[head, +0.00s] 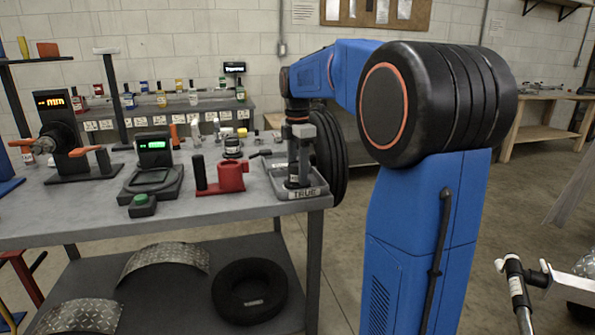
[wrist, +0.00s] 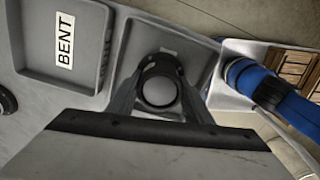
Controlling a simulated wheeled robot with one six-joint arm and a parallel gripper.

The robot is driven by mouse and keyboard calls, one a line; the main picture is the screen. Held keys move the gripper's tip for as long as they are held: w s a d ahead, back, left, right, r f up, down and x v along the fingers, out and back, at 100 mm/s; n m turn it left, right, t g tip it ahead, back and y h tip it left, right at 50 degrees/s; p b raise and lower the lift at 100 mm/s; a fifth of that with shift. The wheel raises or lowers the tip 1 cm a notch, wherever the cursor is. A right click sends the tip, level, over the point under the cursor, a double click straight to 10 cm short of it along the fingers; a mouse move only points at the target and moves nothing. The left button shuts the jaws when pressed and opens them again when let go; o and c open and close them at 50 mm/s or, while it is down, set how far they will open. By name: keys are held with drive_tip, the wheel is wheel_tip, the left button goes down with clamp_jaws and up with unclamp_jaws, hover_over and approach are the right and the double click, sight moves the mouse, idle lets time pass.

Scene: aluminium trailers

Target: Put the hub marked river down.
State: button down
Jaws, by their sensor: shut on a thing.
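My gripper (head: 299,162) points down over the tray marked TRUE (head: 312,193), at the right front corner of the workbench. In the wrist view its two dark fingers are shut on a hub (wrist: 158,91), which shows a round light-grey end and a dark rim. The hub is low, within the tray's outline (wrist: 196,54). I cannot tell whether it touches the tray floor. No marking on the hub is readable. A second tray, marked BENT (wrist: 91,78), lies to the left in the wrist view.
A red fixture (head: 230,178) and a green-lit gauge (head: 153,155) stand left of the tray on the bench (head: 75,215). A black tyre (head: 249,291) and curved tread-plate pieces (head: 165,258) lie on the lower shelf. Bottles stand on the back bench.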

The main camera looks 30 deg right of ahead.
sight(297, 165)
drive_tip(key=c, duration=0.9)
unclamp_jaws()
drive_tip(key=shift+f, duration=0.1)
wheel_tip(297, 165, up, 12)
drive_tip(key=s+a+f+m+t, duration=0.1)
drive_tip(key=s+a+f+m, duration=0.4)
drive_tip(key=s+f, duration=0.3)
drive_tip(key=s+a+f+m+t, duration=0.2)
drive_tip(key=s+a+f+m, duration=0.2)
drive_tip(key=s+f, duration=0.5)
drive_tip(key=s+a+f+m+t, duration=0.1)
drive_tip(key=s+a+f+m, duration=0.4)
drive_tip(key=s, duration=0.8)
wheel_tip(297, 165, down, 3)
drive_tip(key=m, duration=0.3)
drive_tip(key=shift+s+a+f+t, duration=0.15)
drive_tip(key=shift+a+t, duration=0.2)
drive_tip(key=shift+t, duration=0.05)
